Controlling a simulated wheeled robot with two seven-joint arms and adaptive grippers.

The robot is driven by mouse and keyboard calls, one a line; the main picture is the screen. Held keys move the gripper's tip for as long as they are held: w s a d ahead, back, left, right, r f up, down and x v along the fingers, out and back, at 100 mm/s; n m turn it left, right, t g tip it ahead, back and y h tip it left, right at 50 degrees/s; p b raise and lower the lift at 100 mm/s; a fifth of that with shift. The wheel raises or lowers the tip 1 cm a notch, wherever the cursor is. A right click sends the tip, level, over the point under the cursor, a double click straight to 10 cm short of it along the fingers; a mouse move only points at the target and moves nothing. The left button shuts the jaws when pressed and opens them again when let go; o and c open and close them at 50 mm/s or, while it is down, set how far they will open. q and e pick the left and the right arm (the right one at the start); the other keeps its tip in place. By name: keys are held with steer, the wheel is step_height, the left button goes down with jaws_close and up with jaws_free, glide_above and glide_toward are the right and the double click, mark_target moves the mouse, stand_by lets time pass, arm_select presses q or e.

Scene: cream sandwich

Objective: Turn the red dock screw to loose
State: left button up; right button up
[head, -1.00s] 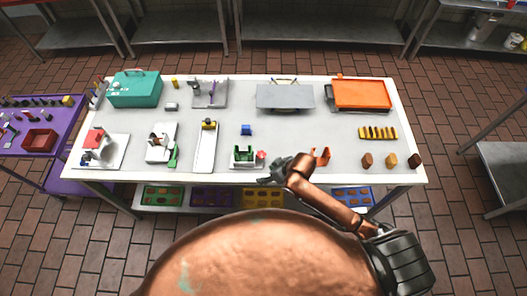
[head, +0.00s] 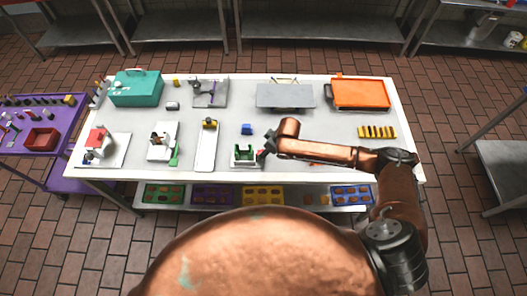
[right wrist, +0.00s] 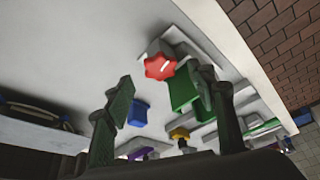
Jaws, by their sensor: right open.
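The red dock screw (right wrist: 160,67) is a star-shaped knob on the side of a white-and-green dock (right wrist: 184,88). In the head view the dock (head: 243,155) stands near the table's front edge, with the screw (head: 261,156) at its right side, partly covered by my gripper. My right gripper (right wrist: 167,82) is open, its two dark green fingers spread wide. The knob shows between and beyond the fingertips, with a visible gap to each; I cannot tell the depth. In the head view my right gripper (head: 268,143) is just right of the dock. My left gripper is not in view.
A blue block (head: 246,129) lies behind the dock; it also shows beside the left finger in the right wrist view (right wrist: 140,112). A white tray (head: 206,150) lies left of the dock. An orange tray (head: 361,93) and a grey board (head: 285,96) are farther back.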

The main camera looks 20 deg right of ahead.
steer(key=shift+x, duration=1.35)
steer(key=shift+c, duration=0.4)
steer(key=c, duration=1.1)
